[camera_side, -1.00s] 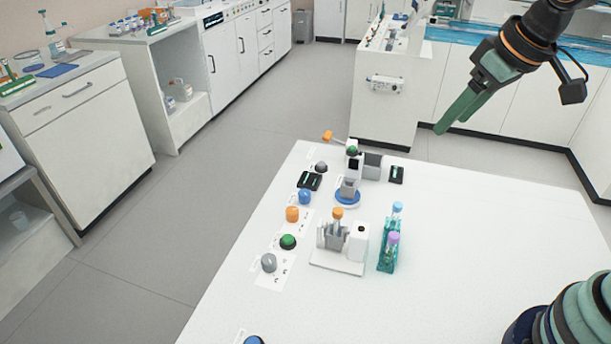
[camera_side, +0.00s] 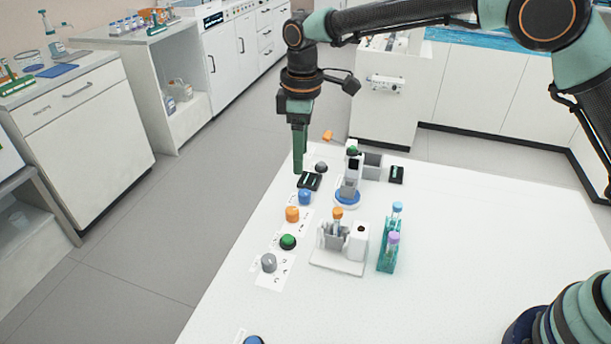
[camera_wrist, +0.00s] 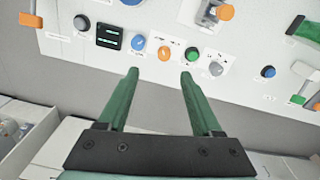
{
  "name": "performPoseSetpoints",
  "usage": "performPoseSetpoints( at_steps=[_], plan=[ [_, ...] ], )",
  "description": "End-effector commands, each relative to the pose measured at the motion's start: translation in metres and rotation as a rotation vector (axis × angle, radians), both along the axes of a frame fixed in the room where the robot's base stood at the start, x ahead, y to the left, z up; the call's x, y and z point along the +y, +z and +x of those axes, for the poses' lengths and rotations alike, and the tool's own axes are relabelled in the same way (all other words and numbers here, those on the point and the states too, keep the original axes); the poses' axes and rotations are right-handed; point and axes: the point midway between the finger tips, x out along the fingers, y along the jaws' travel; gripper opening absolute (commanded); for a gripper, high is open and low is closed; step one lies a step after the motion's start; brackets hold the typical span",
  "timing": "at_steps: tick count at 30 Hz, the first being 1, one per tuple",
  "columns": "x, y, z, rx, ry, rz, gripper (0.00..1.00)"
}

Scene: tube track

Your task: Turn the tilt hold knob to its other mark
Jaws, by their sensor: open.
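Several knobs stand in a row along the table's left edge, and their labels are too small to read, so I cannot tell which is the tilt hold knob. They are a dark grey knob (camera_side: 321,167), a blue knob (camera_side: 305,197), an orange knob (camera_side: 292,214), a green knob (camera_side: 288,241) and a light grey knob (camera_side: 269,263). My gripper (camera_side: 298,170) points down, open and empty, near the far end of the row. In the wrist view its fingers (camera_wrist: 160,76) are apart, below the blue (camera_wrist: 138,43), orange (camera_wrist: 164,52) and green (camera_wrist: 192,54) knobs, touching none.
A black display (camera_side: 310,181) lies close by the gripper. To its right are a tube holder on a blue base (camera_side: 347,197), a white rack unit (camera_side: 338,262) and a teal tube rack (camera_side: 388,258). An orange-tipped lever (camera_side: 327,136) is behind. The table's right part is clear.

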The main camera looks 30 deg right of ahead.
Motion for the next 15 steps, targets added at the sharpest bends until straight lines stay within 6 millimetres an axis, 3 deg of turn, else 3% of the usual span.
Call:
performPoseSetpoints(
  at_steps=[1, 6, 11, 15],
  plan=[
    [0.007, -0.011, 0.001, 0.013, 0.026, -0.006, 0.66],
    [0.018, -0.026, 0.003, 0.031, 0.071, -0.015, 0.66],
    [0.019, -0.038, 0.003, 0.035, 0.076, -0.016, 0.66],
    [0.019, -0.06, 0.002, 0.037, 0.075, -0.017, 0.66]
  ],
)
